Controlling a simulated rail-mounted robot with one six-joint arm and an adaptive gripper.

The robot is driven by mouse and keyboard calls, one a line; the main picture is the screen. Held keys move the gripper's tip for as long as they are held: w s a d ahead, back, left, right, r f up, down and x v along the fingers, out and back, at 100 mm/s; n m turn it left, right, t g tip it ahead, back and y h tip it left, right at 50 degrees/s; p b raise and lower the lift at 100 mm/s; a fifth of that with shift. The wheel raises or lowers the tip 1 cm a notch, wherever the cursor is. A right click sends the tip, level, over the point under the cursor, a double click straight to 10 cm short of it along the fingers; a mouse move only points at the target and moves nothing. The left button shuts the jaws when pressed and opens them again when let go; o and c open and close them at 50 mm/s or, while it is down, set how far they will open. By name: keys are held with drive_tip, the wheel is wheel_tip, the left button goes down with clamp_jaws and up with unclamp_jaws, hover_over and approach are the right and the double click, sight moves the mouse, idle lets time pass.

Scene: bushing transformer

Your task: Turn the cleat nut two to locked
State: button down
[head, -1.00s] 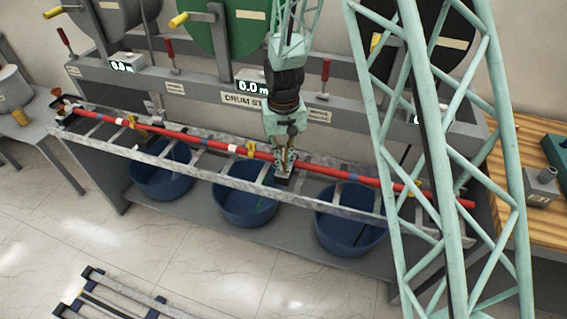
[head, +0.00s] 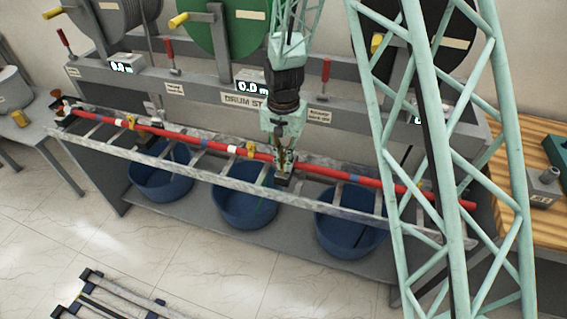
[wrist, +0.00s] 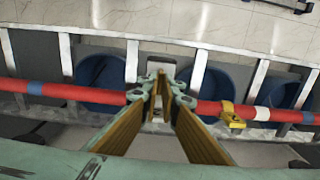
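A red cable (head: 325,171) lies along a grey metal ladder tray (head: 212,177). My gripper (head: 284,168) points down at the cable near the tray's middle. In the wrist view, the two tan-padded fingers (wrist: 160,98) converge with a narrow gap over the cable. A pale grey plate (wrist: 160,66) shows just beyond the fingertips; it may belong to a cleat. The nut itself is hidden by the fingers, and I cannot tell whether they hold it. A yellow cleat-like piece (head: 250,150) sits on the cable just left of my gripper; it also shows in the wrist view (wrist: 232,115).
Another yellow piece (head: 131,121) sits farther left on the cable. Blue tubs (head: 246,207) stand below the tray. The drum stand beam (head: 200,92) with red levers (head: 325,78) runs behind. A wooden bench (head: 520,150) is at right.

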idle(0.3)
drive_tip(key=c, duration=3.2)
unclamp_jaws()
drive_tip(key=shift+o, duration=0.2)
drive_tip(key=shift+r, duration=0.1)
wheel_tip(320, 180, up, 12)
